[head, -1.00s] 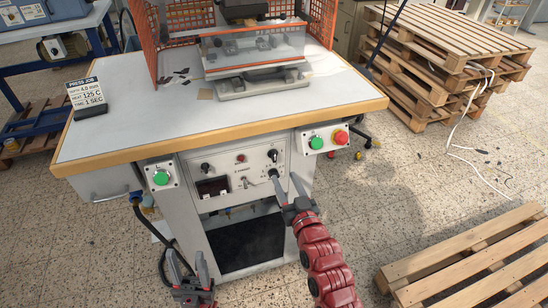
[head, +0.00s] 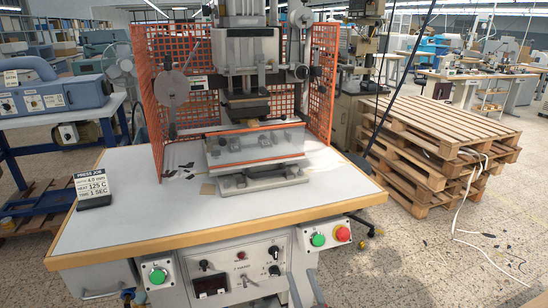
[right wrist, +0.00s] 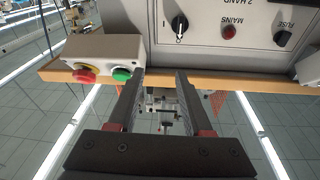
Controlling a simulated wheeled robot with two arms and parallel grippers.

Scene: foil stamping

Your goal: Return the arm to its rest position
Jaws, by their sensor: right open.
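My right gripper (head: 304,280) shows at the bottom edge of the head view, in front of the press table's control panel (head: 240,268). In the right wrist view its two fingers (right wrist: 160,78) stand apart with nothing between them. That view is upside down and shows the panel's knobs and red lamp (right wrist: 229,32) beyond the fingers. My left gripper is outside both current views. Most of my right arm is hidden below the head view.
The press (head: 250,60) stands on the table (head: 130,215) inside orange mesh guards (head: 318,85). A button box with green and red buttons (head: 325,236) juts from the table's front right, near my right gripper. Stacked pallets (head: 440,150) stand at the right; open floor lies before them.

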